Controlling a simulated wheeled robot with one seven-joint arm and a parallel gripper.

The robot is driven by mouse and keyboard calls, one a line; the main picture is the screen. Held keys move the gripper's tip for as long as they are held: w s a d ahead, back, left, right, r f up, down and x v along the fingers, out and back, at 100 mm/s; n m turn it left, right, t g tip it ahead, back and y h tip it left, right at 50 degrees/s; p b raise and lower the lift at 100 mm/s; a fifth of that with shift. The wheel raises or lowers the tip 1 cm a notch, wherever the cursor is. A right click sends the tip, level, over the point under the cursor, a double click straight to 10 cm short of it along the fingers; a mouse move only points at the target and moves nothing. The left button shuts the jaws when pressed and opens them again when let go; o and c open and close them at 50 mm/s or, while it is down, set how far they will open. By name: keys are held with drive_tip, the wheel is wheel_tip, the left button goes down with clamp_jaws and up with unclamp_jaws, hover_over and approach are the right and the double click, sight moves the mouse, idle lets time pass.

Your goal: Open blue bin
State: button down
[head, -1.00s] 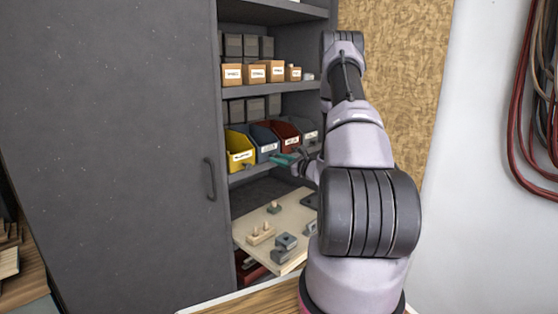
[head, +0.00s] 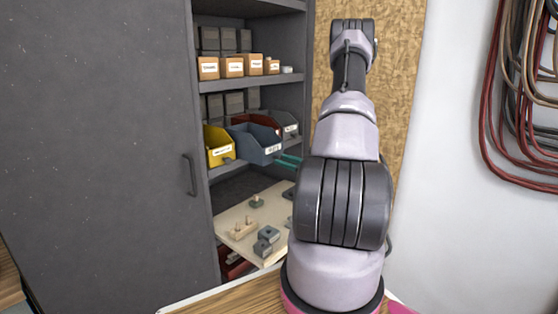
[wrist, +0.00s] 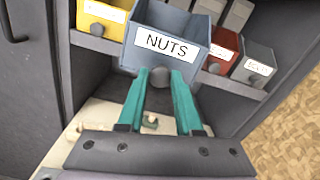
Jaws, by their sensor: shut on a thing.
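The blue bin (head: 256,146) stands on a shelf of the grey cabinet, pulled out past the bins beside it. In the wrist view the blue bin (wrist: 165,38) carries a white label reading NUTS and a round grey knob (wrist: 160,77) low on its front. My gripper (wrist: 163,80) has teal fingers, which are shut on that knob from both sides. In the head view the finger ends (head: 287,161) show just right of the bin, and my arm hides the rest of the gripper.
A yellow bin (head: 218,145) stands left of the blue bin; a red bin (wrist: 222,50) and a grey bin (wrist: 255,63) stand to its right. Below, a pale board (head: 232,214) with small parts sticks out. A cabinet door with a handle (head: 190,174) is at left.

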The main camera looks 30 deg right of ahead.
drive_tip(key=c, duration=0.6)
unclamp_jaws()
drive_tip(key=v, duration=1)
drive_tip(key=shift+s+d, duration=0.15)
drive_tip(key=shift+s, duration=0.2)
drive_tip(key=shift+r, duration=0.1)
